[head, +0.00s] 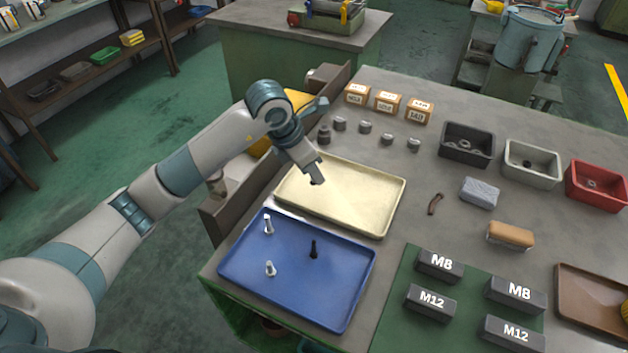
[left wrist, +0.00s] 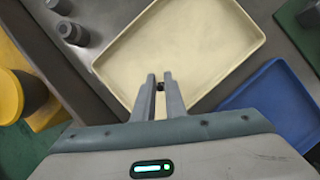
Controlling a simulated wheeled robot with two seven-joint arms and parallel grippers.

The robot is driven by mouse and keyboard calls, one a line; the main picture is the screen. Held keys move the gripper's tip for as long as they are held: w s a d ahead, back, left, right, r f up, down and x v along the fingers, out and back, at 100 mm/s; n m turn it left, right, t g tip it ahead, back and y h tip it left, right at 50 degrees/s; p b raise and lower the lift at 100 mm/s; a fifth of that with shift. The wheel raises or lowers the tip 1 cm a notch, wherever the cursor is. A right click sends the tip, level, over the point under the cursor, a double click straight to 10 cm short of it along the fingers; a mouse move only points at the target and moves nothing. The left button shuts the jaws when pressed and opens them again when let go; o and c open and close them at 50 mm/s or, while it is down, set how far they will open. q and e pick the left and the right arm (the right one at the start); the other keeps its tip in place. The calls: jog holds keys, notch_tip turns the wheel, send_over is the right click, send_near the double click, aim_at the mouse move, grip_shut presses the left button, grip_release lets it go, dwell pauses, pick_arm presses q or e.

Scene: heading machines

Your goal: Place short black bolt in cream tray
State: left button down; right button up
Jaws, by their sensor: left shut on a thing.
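The cream tray (head: 370,222) lies on the table behind the blue tray (head: 345,308). It also fills the upper middle of the left wrist view (left wrist: 185,85). My left gripper (head: 316,180) is over the cream tray and points down. It is shut on a small dark thing, which looks like a short black bolt (left wrist: 160,86); the fingers hide most of it. I cannot tell whether it touches the tray floor. Another black bolt (head: 313,250) stands upright in the blue tray, with two silver bolts (head: 268,225) beside it. My right gripper is not in view.
Several grey metal parts (head: 365,127) and cardboard boxes (head: 387,102) stand behind the cream tray. Black, white and red bins (head: 596,207) are at the right. Labelled M8 and M12 blocks (head: 440,264) sit on a green mat. The cream tray looks otherwise empty.

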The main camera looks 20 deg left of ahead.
pick_arm(q)
notch_tip(320, 180, down, 2)
jog(key=shift+f+b, duration=0.25)
jog(key=shift+b, duration=0.1)
jog(key=shift+f, duration=0.15)
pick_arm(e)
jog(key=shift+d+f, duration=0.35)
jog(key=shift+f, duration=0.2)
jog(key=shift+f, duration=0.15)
pick_arm(q)
jog(key=shift+f, duration=0.15)
jog(key=c, duration=1.8)
grip_release()
jog(key=shift+r, duration=0.2)
